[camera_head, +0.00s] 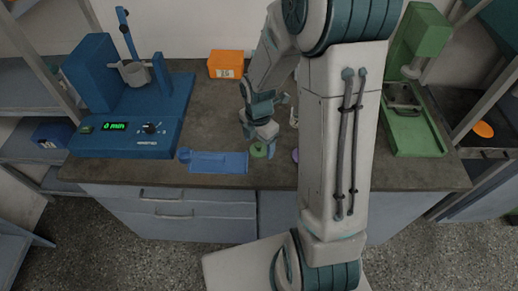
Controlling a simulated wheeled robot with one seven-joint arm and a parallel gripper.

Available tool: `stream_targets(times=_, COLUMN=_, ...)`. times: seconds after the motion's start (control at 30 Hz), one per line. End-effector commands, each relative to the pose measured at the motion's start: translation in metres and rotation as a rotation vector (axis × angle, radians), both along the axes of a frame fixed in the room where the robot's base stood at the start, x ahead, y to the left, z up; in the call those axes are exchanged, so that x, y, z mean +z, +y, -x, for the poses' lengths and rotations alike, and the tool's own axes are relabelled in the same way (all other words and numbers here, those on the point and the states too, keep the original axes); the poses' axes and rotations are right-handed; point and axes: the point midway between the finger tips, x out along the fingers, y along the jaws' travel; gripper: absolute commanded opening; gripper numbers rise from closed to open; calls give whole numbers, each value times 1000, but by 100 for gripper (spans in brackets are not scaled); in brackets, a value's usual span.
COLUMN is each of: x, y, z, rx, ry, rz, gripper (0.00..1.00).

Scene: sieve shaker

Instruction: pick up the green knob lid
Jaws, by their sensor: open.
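The green knob lid (258,150) is a small green round piece near the front edge of the grey-brown counter, just right of the blue tray. My gripper (262,139) is open and points down just above it, very near it in the picture. I cannot tell whether the fingers touch the lid or stand around it. The gripper and wrist hide part of the lid.
A flat blue tray (219,161) lies left of the lid. A purple piece (295,155) shows beside my arm, partly hidden. A blue shaker (130,100) reading "0 min" stands left, an orange box (226,64) behind, a green machine (415,135) right.

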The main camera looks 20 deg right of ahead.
Motion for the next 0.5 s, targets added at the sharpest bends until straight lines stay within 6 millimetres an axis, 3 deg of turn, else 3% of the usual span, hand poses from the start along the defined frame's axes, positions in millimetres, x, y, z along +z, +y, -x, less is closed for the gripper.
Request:
stream_targets(times=0.1, x=-12, y=0, z=1, rx=2, ry=2, rz=1, gripper=76)
stream_targets(times=0.37, x=-14, y=0, z=0, rx=1, ry=0, rz=1, gripper=76)
stream_targets(times=0.5, x=-14, y=0, z=0, rx=1, ry=1, rz=0, gripper=43)
